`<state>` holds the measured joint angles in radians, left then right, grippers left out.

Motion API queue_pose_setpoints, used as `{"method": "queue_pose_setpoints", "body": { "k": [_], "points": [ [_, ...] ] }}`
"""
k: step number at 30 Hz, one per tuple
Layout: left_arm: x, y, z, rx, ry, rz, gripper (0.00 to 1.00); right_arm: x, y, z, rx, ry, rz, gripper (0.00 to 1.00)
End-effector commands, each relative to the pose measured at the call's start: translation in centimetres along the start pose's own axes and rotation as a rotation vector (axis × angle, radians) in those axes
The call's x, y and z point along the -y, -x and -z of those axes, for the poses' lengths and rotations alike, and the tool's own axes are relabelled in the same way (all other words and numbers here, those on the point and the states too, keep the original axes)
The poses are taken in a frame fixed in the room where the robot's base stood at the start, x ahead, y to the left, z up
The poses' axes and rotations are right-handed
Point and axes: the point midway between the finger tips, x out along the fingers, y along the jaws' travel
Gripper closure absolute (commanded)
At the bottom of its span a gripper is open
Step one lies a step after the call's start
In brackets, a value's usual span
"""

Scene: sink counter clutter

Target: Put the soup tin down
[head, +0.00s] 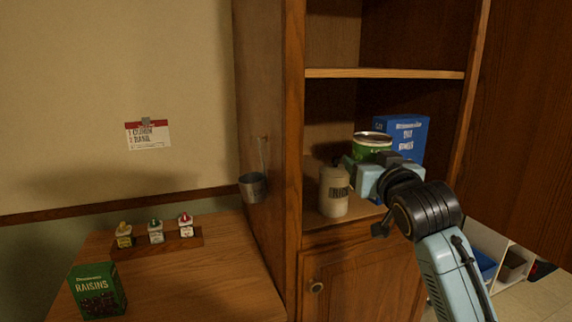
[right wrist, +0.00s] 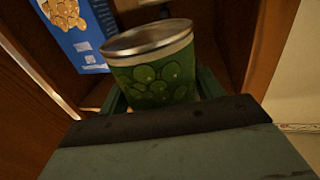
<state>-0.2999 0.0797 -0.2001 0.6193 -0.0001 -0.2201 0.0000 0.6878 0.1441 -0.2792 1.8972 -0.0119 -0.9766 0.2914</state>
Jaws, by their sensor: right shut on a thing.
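The soup tin is a green can with a silver rim (head: 372,140), inside the wooden cabinet in the head view. It fills the middle of the right wrist view (right wrist: 152,72), where round green shapes show on its label. My right gripper (head: 358,166) is shut on the tin, with a finger on either side of it. The tin's lower part is hidden by the gripper, so I cannot tell whether it touches the shelf. My left gripper is not in view.
A cream jar (head: 333,192) stands on the shelf (head: 312,216) just left of my gripper. A blue box (head: 408,130) stands behind the tin. An upper shelf (head: 385,73) is above, and the open cabinet door (head: 525,130) is at right.

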Motion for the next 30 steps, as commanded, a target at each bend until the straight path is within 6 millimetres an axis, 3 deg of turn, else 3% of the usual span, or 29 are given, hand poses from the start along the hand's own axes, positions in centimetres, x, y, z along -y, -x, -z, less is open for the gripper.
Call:
{"method": "queue_pose_setpoints", "body": {
  "k": [1, 3, 15, 24, 30],
  "points": [
    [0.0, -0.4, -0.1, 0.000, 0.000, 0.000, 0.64, -0.1, 0.6, -2.4, 0.002, -0.003, -0.006, 0.73],
    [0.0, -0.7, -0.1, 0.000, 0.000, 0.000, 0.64, -0.3, 1.5, -5.1, 0.003, -0.002, -0.018, 0.73],
    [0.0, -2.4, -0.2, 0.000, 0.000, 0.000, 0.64, -1.2, 9.1, -18.2, 0.004, -0.003, -0.082, 0.73],
    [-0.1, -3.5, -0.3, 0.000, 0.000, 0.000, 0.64, -1.5, 15.9, -24.9, 0.002, -0.002, -0.114, 0.73],
    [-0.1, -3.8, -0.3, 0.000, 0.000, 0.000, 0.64, -1.5, 18.7, -26.7, -0.003, -0.001, -0.120, 0.73]
  ]
}}
